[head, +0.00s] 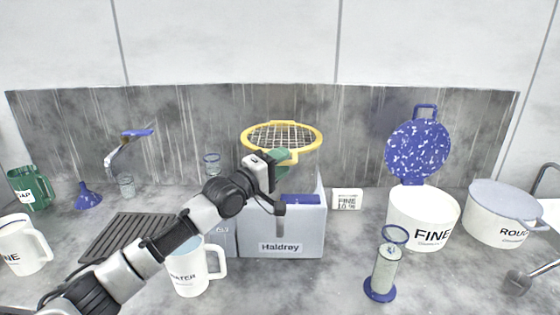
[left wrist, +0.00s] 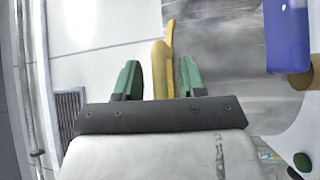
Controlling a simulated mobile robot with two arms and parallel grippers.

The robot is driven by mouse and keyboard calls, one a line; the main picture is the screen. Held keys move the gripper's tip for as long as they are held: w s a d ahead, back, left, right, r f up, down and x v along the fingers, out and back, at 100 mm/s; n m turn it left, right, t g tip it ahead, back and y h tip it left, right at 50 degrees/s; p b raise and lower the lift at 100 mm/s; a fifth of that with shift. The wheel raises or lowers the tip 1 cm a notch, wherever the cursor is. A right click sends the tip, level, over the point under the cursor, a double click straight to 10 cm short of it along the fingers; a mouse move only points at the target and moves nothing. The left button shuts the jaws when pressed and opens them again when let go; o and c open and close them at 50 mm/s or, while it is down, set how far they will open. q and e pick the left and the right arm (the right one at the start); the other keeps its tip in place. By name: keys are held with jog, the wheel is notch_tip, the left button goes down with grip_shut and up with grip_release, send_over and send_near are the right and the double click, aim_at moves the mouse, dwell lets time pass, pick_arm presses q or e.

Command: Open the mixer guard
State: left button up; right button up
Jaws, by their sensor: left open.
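The mixer guard (head: 283,124) is a yellow ring with a wire mesh, above the back of the grey mixer labelled Haldrøy (head: 300,230) in the head view. My left gripper (head: 288,157), with green fingers, is just below the guard's front rim and covers part of the mixer. In the left wrist view my left gripper (left wrist: 160,80) is open. A yellow part of the guard (left wrist: 161,70) stands between its two fingers, with gaps on both sides. My right gripper is not in view.
A white mug (head: 187,272) stands under my left arm, close to the mixer. At right are a FINE pot (head: 424,222) with its blue speckled lid raised, a ROUGH pot (head: 497,222) and a small blue-based cylinder (head: 384,270). A dark ribbed mat (head: 125,238) lies at left.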

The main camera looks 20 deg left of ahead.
pick_arm(q)
grip_shut()
dwell(0.3)
